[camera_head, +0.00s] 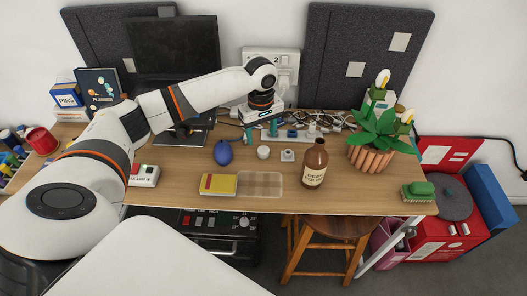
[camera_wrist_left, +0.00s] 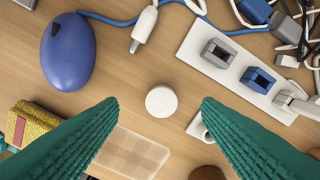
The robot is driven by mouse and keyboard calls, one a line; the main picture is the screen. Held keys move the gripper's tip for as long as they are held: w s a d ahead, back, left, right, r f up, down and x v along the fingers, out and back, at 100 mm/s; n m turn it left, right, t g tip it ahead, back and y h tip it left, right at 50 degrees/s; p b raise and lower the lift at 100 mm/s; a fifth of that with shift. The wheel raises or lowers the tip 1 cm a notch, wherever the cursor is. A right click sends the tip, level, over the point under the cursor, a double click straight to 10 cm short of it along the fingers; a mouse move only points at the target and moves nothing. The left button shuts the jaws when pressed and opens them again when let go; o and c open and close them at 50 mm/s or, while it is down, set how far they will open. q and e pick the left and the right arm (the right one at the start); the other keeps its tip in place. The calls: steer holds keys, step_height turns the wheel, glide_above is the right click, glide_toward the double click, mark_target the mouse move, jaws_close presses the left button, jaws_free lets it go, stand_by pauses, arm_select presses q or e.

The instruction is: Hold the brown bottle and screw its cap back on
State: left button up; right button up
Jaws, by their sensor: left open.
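The brown bottle (camera_head: 315,168) stands upright on the desk, with a cream label and no cap visible on its neck. A round white cap (camera_head: 263,152) lies on the desk to the left of the bottle. In the left wrist view the white cap (camera_wrist_left: 161,101) shows between my fingertips, with the desk around it. My left gripper (camera_head: 260,131) has teal fingers, is open and empty, and hangs above the cap area. A brown edge (camera_wrist_left: 207,173), likely the bottle, shows at the bottom of the wrist view. My right gripper is not in view.
A blue mouse (camera_head: 222,152) lies left of the cap. A small white block (camera_head: 288,155) sits between cap and bottle. A power strip with cables (camera_head: 300,133) is behind, a potted plant (camera_head: 372,153) right.

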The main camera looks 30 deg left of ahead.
mark_target(263, 150)
arm_select(q)
steer(key=shift+f, duration=0.1)
steer(key=f, duration=0.5)
steer(key=shift+s+d, duration=0.15)
steer(key=shift+d, duration=0.25)
steer(key=c, duration=1)
